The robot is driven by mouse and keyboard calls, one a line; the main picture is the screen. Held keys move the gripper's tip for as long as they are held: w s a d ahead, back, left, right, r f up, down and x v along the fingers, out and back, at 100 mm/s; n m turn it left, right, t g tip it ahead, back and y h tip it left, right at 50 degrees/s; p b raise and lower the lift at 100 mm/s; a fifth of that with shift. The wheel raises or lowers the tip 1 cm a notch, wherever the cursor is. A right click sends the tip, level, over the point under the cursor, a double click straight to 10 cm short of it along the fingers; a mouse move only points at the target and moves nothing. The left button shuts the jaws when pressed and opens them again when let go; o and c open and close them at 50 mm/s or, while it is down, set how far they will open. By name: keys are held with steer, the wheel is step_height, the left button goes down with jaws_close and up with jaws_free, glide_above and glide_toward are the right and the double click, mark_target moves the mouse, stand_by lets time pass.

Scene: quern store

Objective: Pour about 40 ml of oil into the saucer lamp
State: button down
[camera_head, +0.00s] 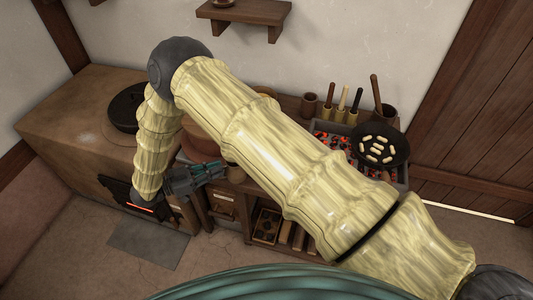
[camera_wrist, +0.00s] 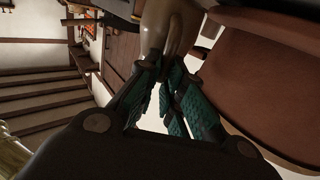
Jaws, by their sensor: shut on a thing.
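My gripper (camera_head: 215,170) is low at the left of the counter, below my bent arm. In the wrist view its teal fingers (camera_wrist: 165,85) are shut on a glossy tan vessel (camera_wrist: 164,28), which runs out of the top of the picture. In the head view a small brown part of that vessel (camera_head: 236,173) shows beyond the fingertips. I cannot tell its full shape or whether oil is in it. I cannot make out the saucer lamp for certain; my arm covers much of the counter.
A large reddish-brown pot (camera_head: 200,140) is close beside my gripper, filling the right of the wrist view (camera_wrist: 260,75). A black pan (camera_head: 380,145) with pale pieces sits over glowing coals at right. A clay stove (camera_head: 65,110) stands left; a wall shelf (camera_head: 245,14) hangs above.

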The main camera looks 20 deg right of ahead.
steer(key=shift+w+d+r+y+p, duration=0.1)
steer(key=shift+d+r+y+p, duration=0.3)
steer(key=shift+r+p, duration=0.5)
steer(key=shift+d+r+y+p, duration=0.4)
steer(key=shift+r+p, duration=0.1)
steer(key=shift+p, duration=0.75)
steer(key=shift+d+r+g+y+p, duration=0.3)
steer(key=shift+d+r+y+p, duration=0.35)
steer(key=shift+p, duration=0.45)
steer(key=w+d+r+g+y+p, duration=0.1)
steer(key=d+r+y+p, duration=0.4)
steer(key=d+y+p, duration=0.1)
steer(key=shift+d+r+y, duration=0.3)
steer(key=shift+d+y, duration=0.5)
steer(key=shift+y, duration=0.05)
steer(key=shift+d+r+y, duration=0.2)
steer(key=shift+y, duration=0.1)
steer(key=shift+w+d+r, duration=0.1)
steer(key=shift+d, duration=0.05)
steer(key=shift+d+r+y+b, duration=0.45)
steer(key=shift+d+y, duration=0.3)
steer(key=shift+y, duration=0.35)
steer(key=shift+w+d+r+y, duration=0.1)
steer(key=shift+d+r+y, duration=0.1)
steer(key=shift+y, duration=0.1)
